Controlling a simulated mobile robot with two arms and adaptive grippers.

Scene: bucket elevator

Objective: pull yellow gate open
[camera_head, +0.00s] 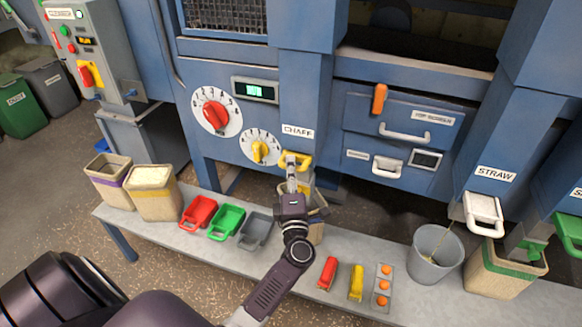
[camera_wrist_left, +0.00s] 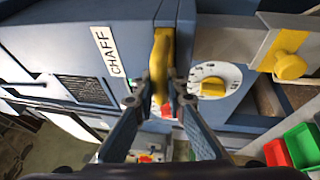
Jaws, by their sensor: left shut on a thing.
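The yellow gate (camera_head: 297,159) is a yellow handle at the foot of the blue chute labelled CHAFF. In the left wrist view the yellow gate (camera_wrist_left: 162,62) stands between the two fingers. My left gripper (camera_head: 293,168) is shut on it, with a fingertip at each side; it also shows in the left wrist view (camera_wrist_left: 160,90). The gripper hides part of the gate and of the container under the chute. My right gripper is not in view.
A grey bench (camera_head: 345,265) runs below the machine. It bears red (camera_head: 199,213), green (camera_head: 227,222) and grey (camera_head: 256,230) scoops, small red and yellow items, a grey bucket (camera_head: 434,254) and several bins. A white gate handle (camera_head: 484,213) hangs under STRAW.

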